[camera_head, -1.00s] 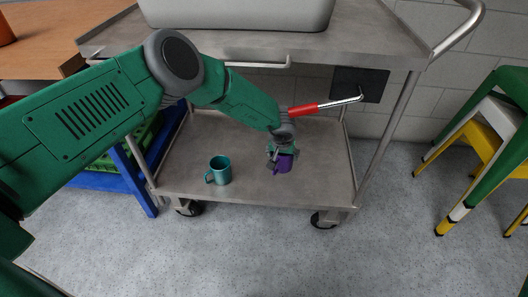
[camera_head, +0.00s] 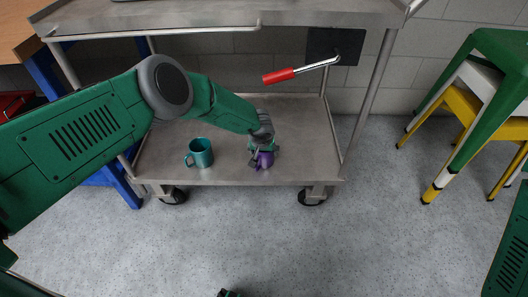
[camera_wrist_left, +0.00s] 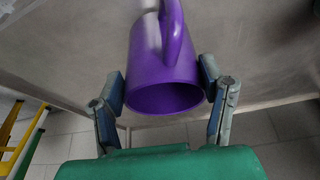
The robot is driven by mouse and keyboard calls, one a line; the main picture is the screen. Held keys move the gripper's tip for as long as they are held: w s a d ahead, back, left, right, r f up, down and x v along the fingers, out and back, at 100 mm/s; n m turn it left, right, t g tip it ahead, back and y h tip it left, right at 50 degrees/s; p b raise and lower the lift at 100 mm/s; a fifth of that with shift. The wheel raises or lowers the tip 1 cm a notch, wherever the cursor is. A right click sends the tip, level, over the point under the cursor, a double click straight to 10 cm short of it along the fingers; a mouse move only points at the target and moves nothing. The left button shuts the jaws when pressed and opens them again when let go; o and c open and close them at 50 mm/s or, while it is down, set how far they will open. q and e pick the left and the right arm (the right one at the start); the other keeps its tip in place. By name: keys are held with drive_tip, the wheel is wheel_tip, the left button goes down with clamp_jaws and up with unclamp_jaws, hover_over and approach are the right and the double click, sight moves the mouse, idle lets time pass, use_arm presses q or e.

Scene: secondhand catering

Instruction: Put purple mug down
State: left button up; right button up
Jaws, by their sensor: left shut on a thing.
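The purple mug (camera_head: 265,161) is at the cart's lower shelf (camera_head: 310,150), right of the teal mug (camera_head: 200,153). My left gripper (camera_head: 262,149) is shut on it from above. In the left wrist view the purple mug (camera_wrist_left: 165,60) sits between the two fingers (camera_wrist_left: 165,98), its open rim towards the camera and its handle at the top. I cannot tell whether its base touches the shelf. The teal mug stands upright on the shelf, apart from the purple one. A small dark piece at the bottom edge may be my right gripper (camera_head: 228,293); its jaws cannot be made out.
The cart's upper shelf (camera_head: 220,16) overhangs the lower one. Stacked stools (camera_head: 475,95) stand at the right. A blue-legged table (camera_head: 45,75) is at the left. Bare shelf lies right of the purple mug.

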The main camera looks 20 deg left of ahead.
use_arm(q)
drive_tip(key=o, duration=1.3)
drive_tip(key=shift+a+f, duration=0.15)
drive_tip(key=shift+a, duration=0.1)
drive_tip(key=o, duration=0.3)
drive_tip(key=shift+a, duration=0.2)
drive_tip(key=shift+d, duration=0.15)
drive_tip(key=p+v, duration=0.4)
drive_tip(key=v, duration=0.3)
drive_tip(key=shift+s+r+p, duration=0.1)
drive_tip(key=shift+r+p, duration=0.2)
drive_tip(key=shift+r, duration=0.05)
use_arm(e)
drive_tip(key=r, duration=0.5)
drive_tip(key=shift+a, duration=0.35)
drive_tip(key=shift+d+f, duration=0.1)
